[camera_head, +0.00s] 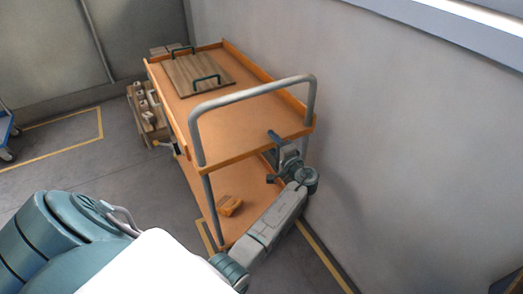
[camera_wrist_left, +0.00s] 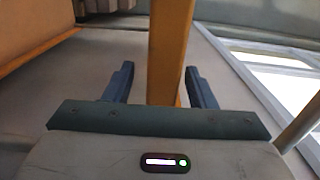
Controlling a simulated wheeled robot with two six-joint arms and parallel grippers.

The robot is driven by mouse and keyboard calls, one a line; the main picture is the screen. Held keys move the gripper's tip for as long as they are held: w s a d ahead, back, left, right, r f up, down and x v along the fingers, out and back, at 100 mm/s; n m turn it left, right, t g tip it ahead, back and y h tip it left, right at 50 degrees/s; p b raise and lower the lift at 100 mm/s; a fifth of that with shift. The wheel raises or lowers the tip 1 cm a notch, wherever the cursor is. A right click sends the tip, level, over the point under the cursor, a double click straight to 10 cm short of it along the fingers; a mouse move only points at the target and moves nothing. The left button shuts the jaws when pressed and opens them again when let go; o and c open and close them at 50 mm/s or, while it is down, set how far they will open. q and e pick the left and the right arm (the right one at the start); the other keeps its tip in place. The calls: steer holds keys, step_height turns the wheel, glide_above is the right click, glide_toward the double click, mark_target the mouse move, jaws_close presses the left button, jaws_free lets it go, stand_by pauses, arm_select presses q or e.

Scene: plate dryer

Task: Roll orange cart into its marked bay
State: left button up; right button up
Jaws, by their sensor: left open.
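The orange cart (camera_head: 245,114) stands against the right wall, with two orange shelves and a grey tubular handle (camera_head: 255,91) at its near end. Yellow floor lines (camera_head: 323,257) show beside its near end, and another yellow outline (camera_head: 62,125) lies on the floor at the left. My left gripper (camera_head: 276,158) is at the near right corner of the upper shelf, below the handle. In the left wrist view my left gripper (camera_wrist_left: 160,84) is open, with an orange edge (camera_wrist_left: 170,50) between its fingers; contact is unclear. My right gripper is out of view.
A wooden board with two dark handles (camera_head: 199,75) lies on the upper shelf. A small orange item (camera_head: 229,205) lies on the lower shelf. A wooden rack (camera_head: 146,110) stands beyond the cart's left side. A blue trolley (camera_head: 5,128) is at the far left. The wall is close on the right.

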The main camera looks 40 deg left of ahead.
arm_select(q)
steer(key=shift+w+a, duration=0.1)
steer(key=shift+a, duration=0.05)
steer(key=shift+r, duration=0.1)
jaws_close()
stand_by(1.3)
